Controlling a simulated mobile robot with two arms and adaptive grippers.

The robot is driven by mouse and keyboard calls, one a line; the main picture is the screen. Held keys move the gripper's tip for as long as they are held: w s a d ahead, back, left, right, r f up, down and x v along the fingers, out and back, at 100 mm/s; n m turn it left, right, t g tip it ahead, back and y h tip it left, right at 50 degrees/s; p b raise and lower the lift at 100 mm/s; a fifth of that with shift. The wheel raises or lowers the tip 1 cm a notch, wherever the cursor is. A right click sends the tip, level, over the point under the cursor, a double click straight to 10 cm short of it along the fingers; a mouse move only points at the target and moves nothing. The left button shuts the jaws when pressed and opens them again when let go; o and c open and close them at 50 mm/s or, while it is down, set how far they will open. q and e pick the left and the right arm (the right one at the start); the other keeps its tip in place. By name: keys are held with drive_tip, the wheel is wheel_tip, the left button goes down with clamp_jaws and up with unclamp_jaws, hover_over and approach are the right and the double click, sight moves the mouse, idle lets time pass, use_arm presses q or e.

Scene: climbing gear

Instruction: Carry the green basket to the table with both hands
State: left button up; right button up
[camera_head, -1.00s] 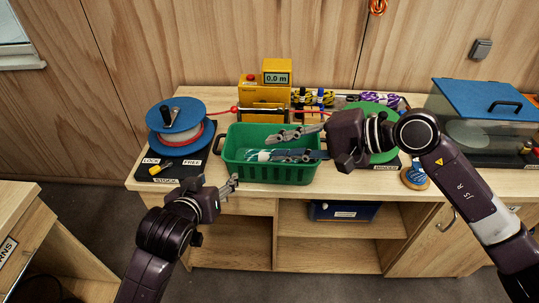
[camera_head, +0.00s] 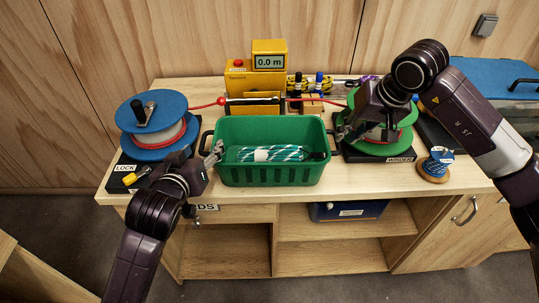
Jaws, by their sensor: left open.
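The green basket (camera_head: 270,180) stands upright on the wooden workbench (camera_head: 440,182), close to its front edge. A teal-and-white rope bundle (camera_head: 272,154) lies in it. Dark handles stick out at its left and right ends. My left gripper (camera_head: 214,155) is open at the basket's left end, close to the left handle; whether it touches cannot be told. My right gripper (camera_head: 345,130) is at the right end, beside the right handle, with its fingers pointing down and left. Its fingers overlap the handle and the green reel behind, so its opening is unclear.
A blue reel (camera_head: 138,112) stands left of the basket and a green reel (camera_head: 400,145) right of it. A yellow measuring device (camera_head: 240,82) is behind. A small blue spool (camera_head: 436,164) sits front right. A wooden surface (camera_head: 40,278) shows at lower left.

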sight(338, 144)
use_arm(q)
drive_tip(key=x, duration=0.7)
use_arm(e)
drive_tip(key=x, duration=0.7)
use_arm(q)
drive_tip(key=shift+d, duration=0.1)
drive_tip(key=shift+s, duration=0.1)
use_arm(e)
drive_tip(key=shift+d, duration=0.1)
use_arm(q)
drive_tip(key=c, duration=0.4)
use_arm(e)
drive_tip(key=c, duration=0.4)
use_arm(q)
clamp_jaws()
use_arm(e)
clamp_jaws()
use_arm(q)
drive_tip(key=shift+r, duration=0.15)
use_arm(e)
drive_tip(key=shift+r, duration=0.1)
